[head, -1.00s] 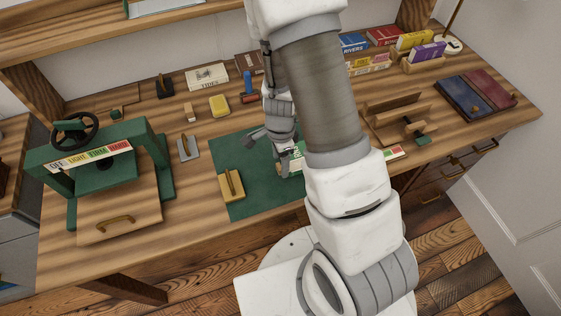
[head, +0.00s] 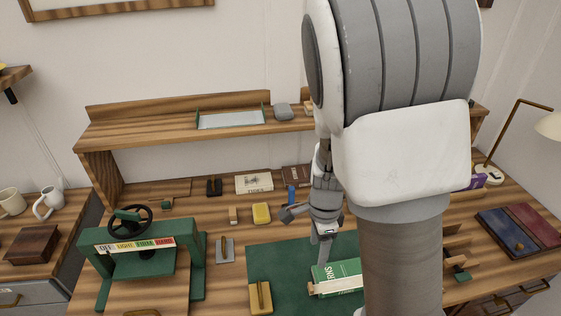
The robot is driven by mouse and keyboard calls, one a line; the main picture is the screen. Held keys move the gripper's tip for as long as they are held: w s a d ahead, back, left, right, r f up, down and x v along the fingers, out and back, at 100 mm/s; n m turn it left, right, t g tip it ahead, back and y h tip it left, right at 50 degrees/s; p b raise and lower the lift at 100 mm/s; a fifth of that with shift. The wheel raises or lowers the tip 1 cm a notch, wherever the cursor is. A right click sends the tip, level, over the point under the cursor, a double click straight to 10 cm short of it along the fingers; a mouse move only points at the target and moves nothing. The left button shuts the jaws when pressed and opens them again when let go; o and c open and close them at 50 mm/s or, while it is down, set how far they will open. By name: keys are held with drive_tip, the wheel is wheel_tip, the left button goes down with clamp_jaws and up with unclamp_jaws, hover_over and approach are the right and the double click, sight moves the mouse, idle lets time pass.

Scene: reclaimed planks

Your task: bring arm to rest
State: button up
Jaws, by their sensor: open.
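My gripper (head: 308,222) is over the green mat on the workbench, pointing down, beside and above a green book (head: 338,277) that lies on the mat. Its jaws are open and I see nothing held between them. My arm fills the right middle of the view and hides part of the bench and the mat's right side. The green mat (head: 275,264) lies at the bench's front middle.
A green press (head: 140,262) with a black wheel stands at the left. A yellow block (head: 261,213) and a wooden-handled tool (head: 260,296) lie nearby. A shelf (head: 165,128) spans the back. Blue and red books (head: 505,235) lie at right.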

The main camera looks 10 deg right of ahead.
drive_tip(key=s+r+n+t, duration=0.2)
drive_tip(key=s+r+n, duration=0.2)
drive_tip(key=r+n, duration=0.2)
drive_tip(key=s+r+n+t, duration=0.1)
drive_tip(key=s+r+n, duration=0.3)
drive_tip(key=r, duration=0.5)
drive_tip(key=s+a+r+n+t, duration=0.1)
drive_tip(key=s+r+n+t, duration=0.1)
drive_tip(key=s+r+n, duration=0.2)
wheel_tip(320, 180, up, 4)
drive_tip(key=n, duration=0.3)
drive_tip(key=shift+f+n+t, duration=0.2)
drive_tip(key=shift+n+t, duration=0.1)
